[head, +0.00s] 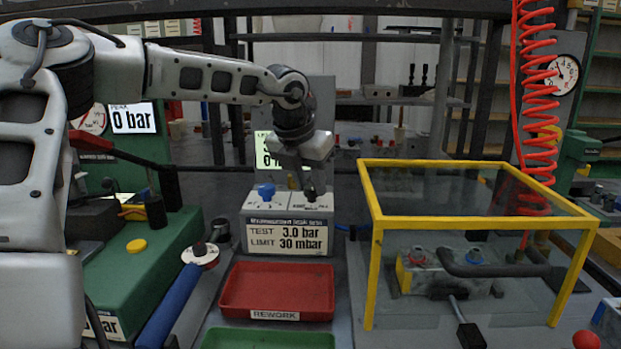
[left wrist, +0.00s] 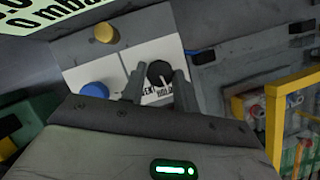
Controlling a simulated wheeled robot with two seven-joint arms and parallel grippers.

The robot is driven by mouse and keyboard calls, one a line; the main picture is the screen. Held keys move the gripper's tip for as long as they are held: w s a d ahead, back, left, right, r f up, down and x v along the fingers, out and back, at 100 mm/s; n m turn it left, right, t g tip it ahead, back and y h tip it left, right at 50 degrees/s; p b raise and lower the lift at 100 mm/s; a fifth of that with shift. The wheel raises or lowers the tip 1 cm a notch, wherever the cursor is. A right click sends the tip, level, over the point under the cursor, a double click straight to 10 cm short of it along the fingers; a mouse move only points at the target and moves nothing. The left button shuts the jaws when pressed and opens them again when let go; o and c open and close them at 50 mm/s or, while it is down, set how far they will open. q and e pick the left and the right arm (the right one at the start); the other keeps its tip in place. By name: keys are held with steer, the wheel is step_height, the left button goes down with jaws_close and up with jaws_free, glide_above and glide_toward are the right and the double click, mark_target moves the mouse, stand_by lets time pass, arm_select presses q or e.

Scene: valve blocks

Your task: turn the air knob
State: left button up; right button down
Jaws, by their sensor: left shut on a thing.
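A grey test box (head: 247,207) carries a display reading TEST 3.0 bar, LIMIT 30 mbar. On its white top are a blue knob (head: 265,191) at the left and a black knob (left wrist: 158,72) at the right. A yellow knob (left wrist: 105,33) sits behind them. I cannot read which knob is labelled air. My left gripper (head: 311,182) points down over the right half of the box. In the left wrist view its fingers stand on both sides of the black knob, shut on it. The blue knob is free beside the left finger. My right gripper is not in view.
A red rework tray (head: 277,291) and a green tray (head: 268,340) lie in front of the box. A yellow-framed clear guard (head: 377,265) stands to the right over a valve block. A green fixture (head: 150,262) and a blue-handled tool (head: 172,302) stand left.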

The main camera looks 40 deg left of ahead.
arm_select(q)
steer(key=shift+m, duration=0.5)
steer(key=shift+m+h+p, duration=0.3)
steer(key=shift+h+p, duration=0.05)
steer(key=shift+h, duration=0.05)
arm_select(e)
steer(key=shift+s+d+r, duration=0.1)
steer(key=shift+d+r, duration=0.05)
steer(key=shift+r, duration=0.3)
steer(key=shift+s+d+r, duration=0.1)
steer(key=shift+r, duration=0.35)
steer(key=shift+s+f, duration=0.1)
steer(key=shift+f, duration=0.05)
arm_select(q)
steer(key=o, duration=1)
steer(key=shift+r, duration=0.1)
steer(key=p+v, duration=0.2)
steer(key=v, duration=1.4)
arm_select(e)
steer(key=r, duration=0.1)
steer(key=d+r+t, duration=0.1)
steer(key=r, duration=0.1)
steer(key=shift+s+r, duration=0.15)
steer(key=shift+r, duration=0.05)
